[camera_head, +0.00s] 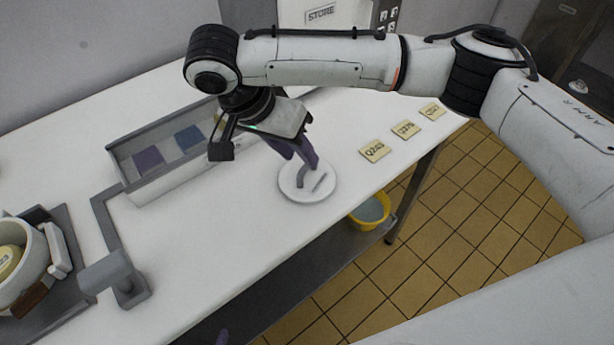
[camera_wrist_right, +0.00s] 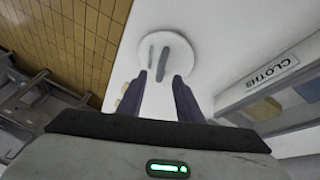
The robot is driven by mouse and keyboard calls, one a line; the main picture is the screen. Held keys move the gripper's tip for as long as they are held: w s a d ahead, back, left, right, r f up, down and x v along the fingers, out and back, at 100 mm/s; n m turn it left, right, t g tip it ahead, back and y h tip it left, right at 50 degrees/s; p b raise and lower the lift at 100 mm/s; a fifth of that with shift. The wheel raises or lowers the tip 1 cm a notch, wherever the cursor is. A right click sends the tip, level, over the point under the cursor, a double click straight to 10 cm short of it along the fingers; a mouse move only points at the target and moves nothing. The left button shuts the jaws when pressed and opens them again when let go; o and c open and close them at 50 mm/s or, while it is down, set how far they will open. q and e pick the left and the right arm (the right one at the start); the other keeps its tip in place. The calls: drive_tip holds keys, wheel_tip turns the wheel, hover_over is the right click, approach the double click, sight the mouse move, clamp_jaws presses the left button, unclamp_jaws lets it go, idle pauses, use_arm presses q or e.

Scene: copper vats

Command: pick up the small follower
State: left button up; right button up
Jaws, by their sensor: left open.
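The small follower (camera_head: 293,192) is a round white disc with a grey upright handle, lying flat on the white table near its front edge. It also shows in the right wrist view (camera_wrist_right: 181,49). My right gripper (camera_head: 303,162) reaches down over it with purple fingers. In the wrist view its fingertips (camera_wrist_right: 160,78) are apart, at the near side of the disc, with the grey handle between or just beyond them. I cannot tell if they touch it.
A box of folded cloths (camera_head: 157,185) stands left of the follower. A pale pot (camera_head: 32,265) on a dark tray and a grey bracket (camera_head: 124,280) stand further left. Yellow labels (camera_head: 375,151) lie right. A yellow bowl (camera_head: 370,211) stands on the lower shelf.

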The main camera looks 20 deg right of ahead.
drive_tip(key=x, duration=0.4)
drive_tip(key=shift+d, duration=0.1)
clamp_jaws()
